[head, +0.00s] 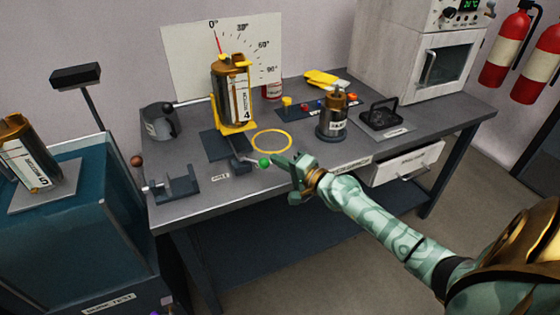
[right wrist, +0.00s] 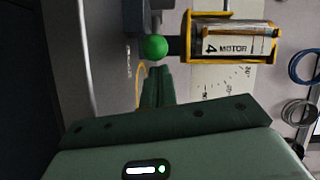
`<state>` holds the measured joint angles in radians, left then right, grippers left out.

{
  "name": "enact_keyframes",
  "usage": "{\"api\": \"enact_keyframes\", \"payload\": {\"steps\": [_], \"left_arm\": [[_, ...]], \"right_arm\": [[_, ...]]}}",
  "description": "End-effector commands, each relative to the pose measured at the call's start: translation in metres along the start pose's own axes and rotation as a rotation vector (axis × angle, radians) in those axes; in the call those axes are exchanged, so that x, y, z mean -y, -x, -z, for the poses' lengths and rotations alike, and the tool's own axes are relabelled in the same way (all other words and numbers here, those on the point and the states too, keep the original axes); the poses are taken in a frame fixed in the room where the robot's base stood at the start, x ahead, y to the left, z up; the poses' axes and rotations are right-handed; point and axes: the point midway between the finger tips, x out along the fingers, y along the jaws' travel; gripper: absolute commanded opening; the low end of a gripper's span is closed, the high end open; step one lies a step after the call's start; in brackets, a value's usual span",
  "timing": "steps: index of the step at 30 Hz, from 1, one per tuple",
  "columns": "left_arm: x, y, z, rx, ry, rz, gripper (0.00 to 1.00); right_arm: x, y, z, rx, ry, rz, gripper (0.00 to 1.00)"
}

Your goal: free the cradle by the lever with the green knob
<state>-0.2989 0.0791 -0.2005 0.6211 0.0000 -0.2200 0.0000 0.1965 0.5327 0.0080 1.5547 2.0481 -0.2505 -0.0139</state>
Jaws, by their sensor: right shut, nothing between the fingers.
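A yellow cradle (head: 236,129) stands on the table in front of a white angle board, holding a brown-and-white motor marked 4 (head: 240,97) upright. The red pointer (head: 218,45) is near 0° on the board. The lever's green knob (head: 264,162) sits low in front of the cradle; it also shows in the right wrist view (right wrist: 155,47). My right gripper (head: 284,160) is shut and empty, its fingertips just right of the knob. In the right wrist view its fingers (right wrist: 158,72) end right by the knob; whether they touch it I cannot tell. My left gripper is out of view.
A yellow ring (head: 272,141) lies marked on the table behind the knob. A dark motor (head: 331,120) stands to the right, above an open drawer (head: 407,161). A grey clamp (head: 172,189) is at the left front. A tank with motor 5 (head: 28,150) stands at far left.

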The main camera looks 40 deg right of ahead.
Motion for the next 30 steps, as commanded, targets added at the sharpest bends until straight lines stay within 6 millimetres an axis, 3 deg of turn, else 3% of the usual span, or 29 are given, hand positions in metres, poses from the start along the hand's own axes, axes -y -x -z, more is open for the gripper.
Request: {"api": "enact_keyframes", "payload": {"steps": [20,30], "left_arm": [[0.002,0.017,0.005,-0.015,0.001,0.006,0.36],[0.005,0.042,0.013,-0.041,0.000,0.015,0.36]], "right_arm": [[0.004,0.005,-0.011,-0.106,-0.008,-0.018,0.00],[0.011,0.011,-0.029,-0.264,-0.020,-0.047,0.00]]}}
